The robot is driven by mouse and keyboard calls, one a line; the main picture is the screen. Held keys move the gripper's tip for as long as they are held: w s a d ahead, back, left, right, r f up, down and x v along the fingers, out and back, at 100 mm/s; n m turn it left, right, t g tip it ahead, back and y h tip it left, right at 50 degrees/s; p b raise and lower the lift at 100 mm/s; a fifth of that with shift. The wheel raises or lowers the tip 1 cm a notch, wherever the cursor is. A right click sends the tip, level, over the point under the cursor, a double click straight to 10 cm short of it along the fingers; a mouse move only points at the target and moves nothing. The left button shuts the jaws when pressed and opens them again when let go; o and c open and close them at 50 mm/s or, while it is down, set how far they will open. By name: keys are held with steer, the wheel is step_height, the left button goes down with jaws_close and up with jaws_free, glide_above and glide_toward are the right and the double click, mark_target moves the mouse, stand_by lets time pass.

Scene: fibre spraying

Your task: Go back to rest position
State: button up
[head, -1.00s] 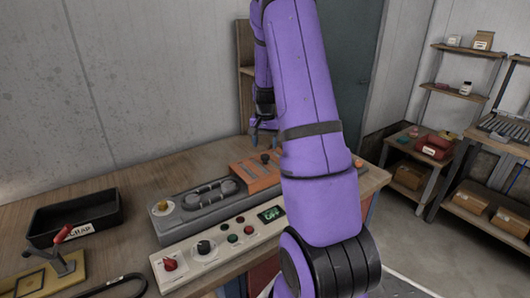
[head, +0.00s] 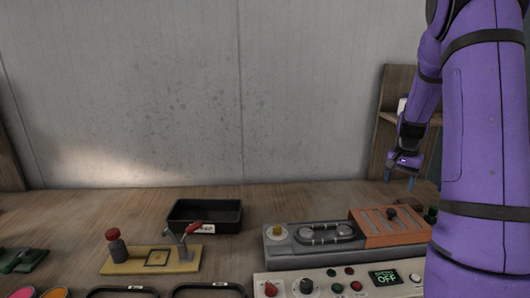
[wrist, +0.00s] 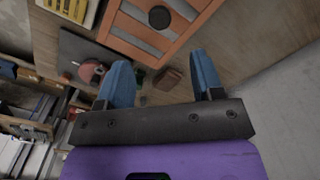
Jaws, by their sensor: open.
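My gripper (head: 400,176) hangs at the end of my purple arm at the right of the head view, above the far right of the bench. In the wrist view its two blue fingers (wrist: 160,82) are spread apart with nothing between them. An orange slatted cover (head: 385,226) with a black knob lies on the grey machine (head: 315,250) below the gripper. The same orange cover (wrist: 135,38) shows at the top of the wrist view, apart from the fingers.
A control panel (head: 340,285) with knobs, buttons and a display reading OFF stands at the bench front. A black tray (head: 225,217) and a yellow plate with a red-handled clamp (head: 150,262) lie left of it. The wooden bench (head: 60,220) is bare at the back left.

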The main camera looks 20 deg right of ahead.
steer(key=s+a+r+n+t, duration=0.1)
steer(key=s+a+r+n, duration=0.15)
steer(key=a+r, duration=0.65)
steer(key=s+a+r+n+t, duration=0.25)
steer(key=a+r, duration=0.35)
steer(key=a, duration=0.6)
steer(key=s+a+r+n+t, duration=0.1)
steer(key=s+a+r+n, duration=0.1)
steer(key=s+a, duration=0.4)
steer(key=s+a+r+n, duration=0.1)
steer(key=s+a+n, duration=0.4)
steer(key=s+a, duration=0.2)
steer(key=shift+s+r+t, duration=0.35)
steer(key=shift+s, duration=0.9)
steer(key=shift+o, duration=0.2)
steer(key=shift+w+a, duration=0.1)
